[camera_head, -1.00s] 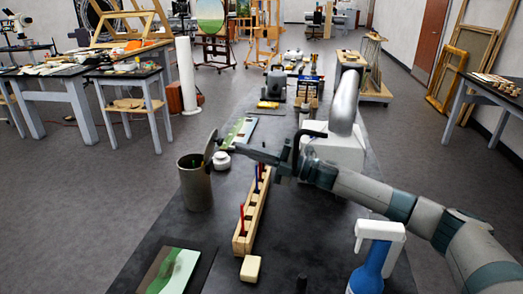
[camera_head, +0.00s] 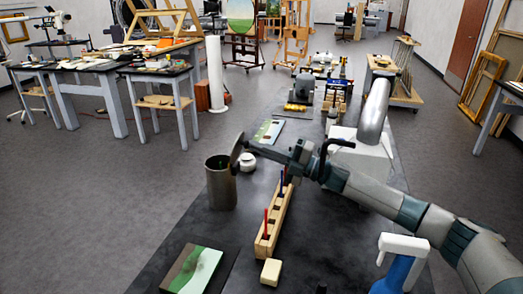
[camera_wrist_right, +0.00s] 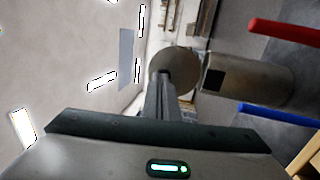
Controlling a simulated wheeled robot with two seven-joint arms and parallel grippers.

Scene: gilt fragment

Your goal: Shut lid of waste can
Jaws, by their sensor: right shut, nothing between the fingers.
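The waste can (camera_head: 221,188) is a grey metal cylinder standing on the dark table, with its mouth uncovered. Its round lid (camera_head: 236,151) stands up on edge at the right side of the rim. My right gripper (camera_head: 243,150) is shut and empty, with its tips at the right side of the lid; I cannot tell whether they touch. In the right wrist view the shut fingers (camera_wrist_right: 164,77) overlap the lid disc (camera_wrist_right: 180,66), and the can (camera_wrist_right: 262,80) lies to the right. My left gripper is not in view.
A wooden block rack (camera_head: 273,225) with upright red and blue sticks stands below my right arm. A small white jar (camera_head: 246,162) sits beside the can. A painted panel (camera_head: 195,270), a pale block (camera_head: 271,272) and a spray bottle (camera_head: 397,265) are nearer.

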